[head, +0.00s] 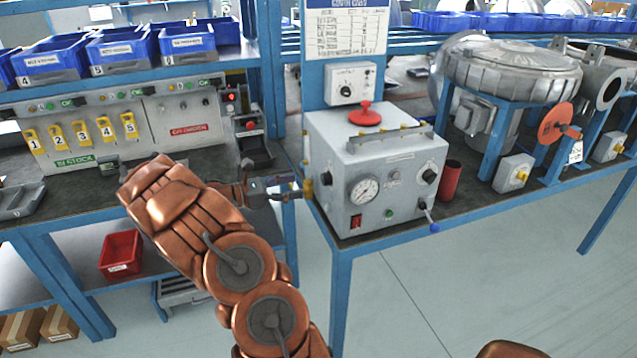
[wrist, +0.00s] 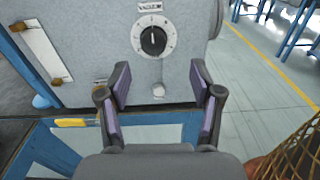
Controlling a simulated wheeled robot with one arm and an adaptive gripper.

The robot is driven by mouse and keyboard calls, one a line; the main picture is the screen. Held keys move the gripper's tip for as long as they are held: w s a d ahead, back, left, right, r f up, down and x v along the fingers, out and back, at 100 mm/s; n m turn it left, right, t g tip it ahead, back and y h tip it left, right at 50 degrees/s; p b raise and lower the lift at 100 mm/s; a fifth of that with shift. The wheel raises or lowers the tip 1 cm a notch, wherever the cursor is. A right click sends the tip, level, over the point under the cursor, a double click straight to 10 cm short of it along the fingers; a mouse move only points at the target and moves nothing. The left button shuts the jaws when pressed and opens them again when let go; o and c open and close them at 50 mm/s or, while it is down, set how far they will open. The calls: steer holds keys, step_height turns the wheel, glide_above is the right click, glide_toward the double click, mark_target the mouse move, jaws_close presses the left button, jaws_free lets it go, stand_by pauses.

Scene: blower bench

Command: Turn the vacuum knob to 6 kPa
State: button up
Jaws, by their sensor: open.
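The vacuum knob (wrist: 153,40) is round and black on a white dial, under a "VACUUM" label, in the wrist view. Its white pointer mark looks roughly upward; the scale numbers are too small to read. It sits on a face of a grey control box (wrist: 90,20), which also stands on the bench in the head view (head: 340,150). My gripper (head: 300,190) is beside the box's left side. In the wrist view my gripper (wrist: 160,88) is open and empty, its purple-padded fingers apart, below the knob and not touching it.
The box front carries a gauge (head: 364,190), a black knob (head: 429,176) and a blue-tipped lever (head: 433,226). A red mushroom button (head: 365,114) is on top. A red cup (head: 450,181) stands right of the box. Blue bench frames surround open floor.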

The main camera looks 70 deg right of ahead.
mark_target(322, 181)
steer(key=shift+w+d+f+p+x, duration=0.15)
steer(key=shift+p+x, duration=0.1)
steer(key=shift+x, duration=1.1)
steer(key=shift+w+d+f+p+x, duration=0.1)
steer(key=shift+p+x, duration=0.15)
steer(key=shift+x, duration=1.15)
steer(key=shift+w+d+f+p+x, duration=0.15)
steer(key=shift+p+x, duration=0.1)
steer(key=shift+x, duration=1.1)
steer(key=c, duration=1.1)
steer(key=shift+c, duration=0.2)
steer(key=shift+b, duration=0.45)
